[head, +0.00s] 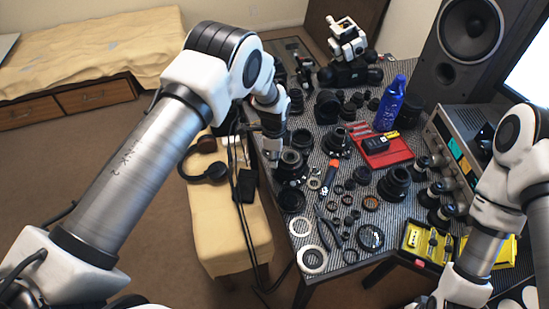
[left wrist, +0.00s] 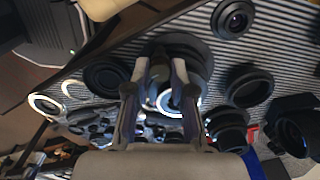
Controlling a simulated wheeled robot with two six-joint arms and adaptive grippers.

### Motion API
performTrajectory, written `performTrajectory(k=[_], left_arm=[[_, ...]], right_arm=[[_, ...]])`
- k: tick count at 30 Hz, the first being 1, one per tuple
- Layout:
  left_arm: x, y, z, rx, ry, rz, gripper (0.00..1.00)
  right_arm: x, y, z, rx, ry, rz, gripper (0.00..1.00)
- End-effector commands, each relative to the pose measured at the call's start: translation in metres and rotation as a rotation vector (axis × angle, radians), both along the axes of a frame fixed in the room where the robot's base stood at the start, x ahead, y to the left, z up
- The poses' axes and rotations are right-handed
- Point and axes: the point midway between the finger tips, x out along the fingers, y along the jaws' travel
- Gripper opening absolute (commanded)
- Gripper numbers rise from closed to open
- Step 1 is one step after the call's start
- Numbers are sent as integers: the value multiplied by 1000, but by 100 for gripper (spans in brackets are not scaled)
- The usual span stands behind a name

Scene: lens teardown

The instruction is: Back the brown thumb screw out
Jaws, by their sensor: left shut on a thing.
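My left gripper (head: 273,152) reaches down over the left edge of the table to a black lens (head: 291,168) standing there. In the left wrist view the two fingers (left wrist: 160,75) are closed in front of a dark round lens body (left wrist: 190,50), on a small brownish thing, which I take for the brown thumb screw (left wrist: 154,88). The fingers hide most of it, and its thread cannot be seen. In the head view the screw is hidden by the gripper. My right arm comes in at the right; its gripper is out of the picture.
The striped table (head: 330,235) is crowded with lenses and rings. An orange-handled tool (head: 330,174), a red tray (head: 385,155), a blue bottle (head: 390,103) and a yellow case (head: 427,243) stand to the right. A cushioned bench (head: 225,225) with headphones (head: 205,170) is at the left.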

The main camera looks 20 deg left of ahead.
Motion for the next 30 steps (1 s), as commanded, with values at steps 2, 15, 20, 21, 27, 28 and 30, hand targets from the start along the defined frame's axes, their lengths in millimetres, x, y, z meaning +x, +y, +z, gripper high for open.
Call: performTrajectory(k=[2,15,20,21,27,28,30], left_arm=[[0,0,-2,0,-1,50,0],[1,0,-2,0,-2,449,0],[1,0,-2,-1,-3,601,0],[1,0,-2,-1,-3,639,0],[0,0,-2,0,-1,817,0],[0,0,-1,0,-1,842,0],[0,0,-1,0,-1,894,0]], right_arm=[[0,0,-6,0,0,0,0],[0,0,-28,0,0,0,0],[0,0,-34,0,0,0,0],[0,0,-36,0,0,0,0],[0,0,-42,0,0,0,0],[0,0,-43,0,0,0,0],[0,0,-45,0,0,0,0]])
